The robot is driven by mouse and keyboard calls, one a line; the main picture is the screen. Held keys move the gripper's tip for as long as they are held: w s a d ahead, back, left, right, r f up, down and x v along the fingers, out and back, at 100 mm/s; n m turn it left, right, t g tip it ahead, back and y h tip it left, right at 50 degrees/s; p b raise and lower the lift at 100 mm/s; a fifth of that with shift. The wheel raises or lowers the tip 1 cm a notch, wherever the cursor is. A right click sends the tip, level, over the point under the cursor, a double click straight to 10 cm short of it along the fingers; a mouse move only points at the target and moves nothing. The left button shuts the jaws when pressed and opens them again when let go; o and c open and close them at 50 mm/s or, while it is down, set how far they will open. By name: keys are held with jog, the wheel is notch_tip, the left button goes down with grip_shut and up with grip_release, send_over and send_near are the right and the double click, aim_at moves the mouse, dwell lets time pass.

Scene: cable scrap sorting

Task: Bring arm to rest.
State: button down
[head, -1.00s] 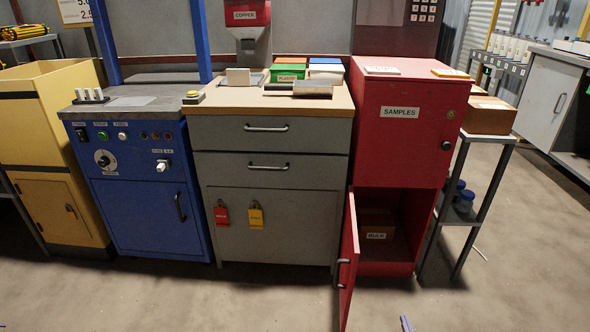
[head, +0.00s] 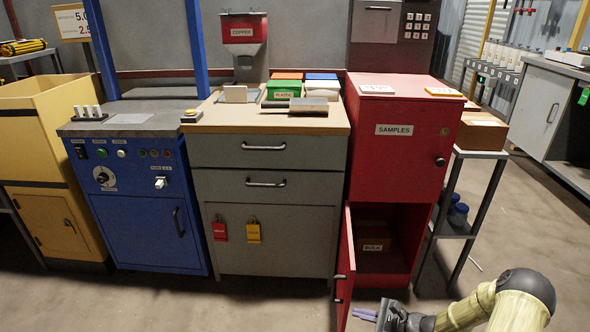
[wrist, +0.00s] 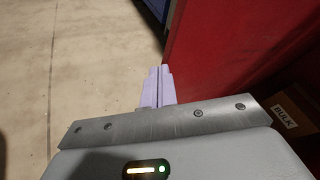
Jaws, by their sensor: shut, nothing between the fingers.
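My gripper (head: 364,315) shows at the bottom right of the head view, low in front of the red SAMPLES cabinet (head: 398,165). Its pale purple fingers are together with nothing between them; the wrist view also shows the fingers (wrist: 157,86) side by side. They are close to the cabinet's open lower door (head: 345,275), whose red panel (wrist: 205,50) fills the upper middle of the wrist view. I cannot tell whether they touch it. My arm is bent at the bottom right.
Inside the open lower compartment is a brown BULK box (head: 374,240). A grey drawer cabinet (head: 265,190) and a blue machine (head: 150,215) stand to the left. A small side table (head: 470,152) with bottles below stands to the right. The left floor is clear.

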jog(key=s+a+r+n+g+h+p, duration=0.2)
jog(key=s+r+n+h+p, duration=0.15)
jog(key=s+r+n, duration=0.55)
jog(key=s+a+r+n+g+h+p, duration=0.15)
jog(key=s+r+n+h, duration=0.3)
jog(key=r, duration=0.95)
jog(key=s+a+r+n+g+h+p, duration=0.1)
jog(key=s+r+n+h+p, duration=0.4)
jog(key=r, duration=0.6)
jog(key=w+p+v, duration=0.2)
jog(key=p+v, duration=1)
jog(key=w+d+r+p+v, duration=0.1)
jog(key=w+p+v, duration=0.2)
jog(key=p+v, duration=0.9)
jog(key=w+r+p+v, duration=0.1)
jog(key=w+p+v, duration=0.2)
jog(key=p+v, duration=0.9)
jog(key=shift+r+n+p, duration=0.35)
jog(key=shift+r+p, duration=0.05)
jog(key=shift+r, duration=0.25)
jog(key=shift+d, duration=0.2)
